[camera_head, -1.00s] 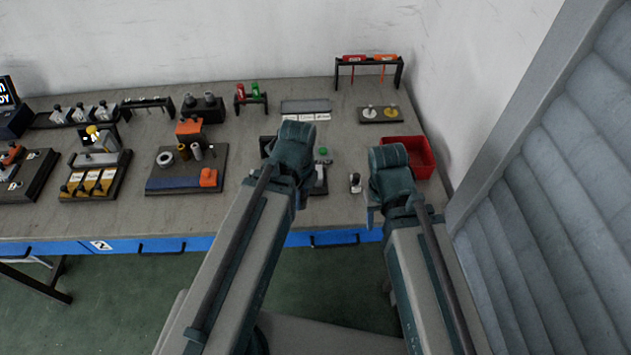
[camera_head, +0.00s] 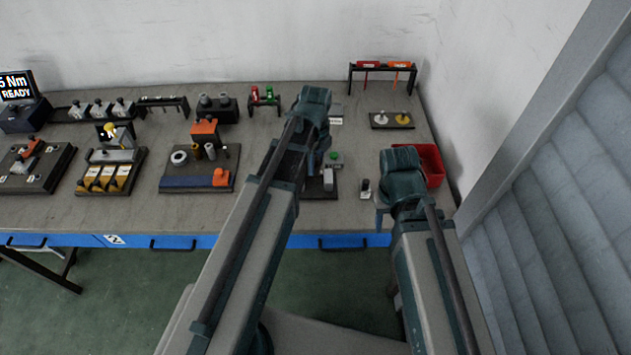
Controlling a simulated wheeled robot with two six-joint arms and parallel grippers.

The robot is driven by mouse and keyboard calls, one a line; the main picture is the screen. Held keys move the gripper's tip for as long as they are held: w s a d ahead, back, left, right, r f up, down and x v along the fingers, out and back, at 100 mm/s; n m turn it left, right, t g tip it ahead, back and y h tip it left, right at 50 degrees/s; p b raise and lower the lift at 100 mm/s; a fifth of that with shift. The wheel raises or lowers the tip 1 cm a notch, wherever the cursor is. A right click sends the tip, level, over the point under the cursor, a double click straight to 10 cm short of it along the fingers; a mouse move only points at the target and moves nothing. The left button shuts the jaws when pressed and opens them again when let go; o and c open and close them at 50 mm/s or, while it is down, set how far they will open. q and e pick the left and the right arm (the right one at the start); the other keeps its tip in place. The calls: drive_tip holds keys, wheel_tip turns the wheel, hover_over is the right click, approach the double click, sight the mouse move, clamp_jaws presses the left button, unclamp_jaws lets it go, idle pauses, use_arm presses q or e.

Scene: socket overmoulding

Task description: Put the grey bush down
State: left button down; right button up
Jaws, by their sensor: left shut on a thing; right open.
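My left gripper (camera_head: 313,152) is over the bench, beside a dark fixture (camera_head: 322,190) with a green button and a grey block. Its jaws are mostly hidden behind my own wrist. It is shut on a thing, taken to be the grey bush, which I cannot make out. My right gripper (camera_head: 381,212) is open near the front edge, by a small black-and-white item (camera_head: 366,187).
A red bin (camera_head: 432,166) stands behind my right wrist. A plate with a white and a yellow piece (camera_head: 391,120) and a tool rack (camera_head: 383,67) are at the back right. Fixtures fill the left half. The bench's front strip (camera_head: 120,220) is clear.

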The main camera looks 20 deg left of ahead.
use_arm(q)
wheel_tip(320, 180, down, 2)
drive_tip(key=shift+b, duration=0.4)
use_arm(e)
wheel_tip(320, 180, down, 2)
use_arm(q)
drive_tip(key=shift+f, duration=0.1)
wheel_tip(320, 180, down, 4)
drive_tip(key=b, duration=0.3)
drive_tip(key=shift+r+b, duration=0.25)
drive_tip(key=shift+b, duration=0.1)
use_arm(e)
wheel_tip(320, 180, down, 4)
drive_tip(key=shift+r, duration=0.15)
use_arm(q)
drive_tip(key=shift+f, duration=0.15)
drive_tip(key=c, duration=0.8)
unclamp_jaws()
